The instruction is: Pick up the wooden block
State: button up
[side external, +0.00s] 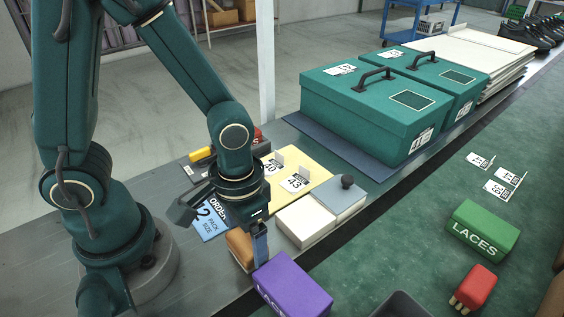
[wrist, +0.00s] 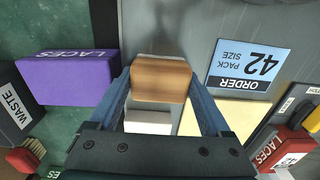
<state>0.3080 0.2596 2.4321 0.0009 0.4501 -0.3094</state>
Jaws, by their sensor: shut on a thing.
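The wooden block (wrist: 160,78) is brown with rounded edges and sits between the two blue fingers of my gripper (wrist: 165,85) in the wrist view. In the side external view the block (side external: 239,248) shows at the left of the visible finger of my gripper (side external: 258,246). My gripper points down and is shut on the block. Part of the block is hidden behind the finger there. I cannot tell whether its underside touches the grey bench.
A purple LACES box (side external: 292,287) stands close to the right of my gripper. A blue ORDER card (side external: 210,219) lies to the left. Green lidded boxes (side external: 375,105) stand farther back. A dark bin (side external: 402,305) is at the front.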

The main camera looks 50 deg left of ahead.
aim_at(245, 236)
jog(key=shift+r, duration=0.1)
jog(key=shift+r, duration=0.7)
jog(key=r, duration=0.3)
jog(key=shift+a, duration=0.35)
jog(key=a+r, duration=0.6)
jog(key=a, duration=0.5)
jog(key=shift+r, duration=0.25)
jog(key=shift+s, duration=0.1)
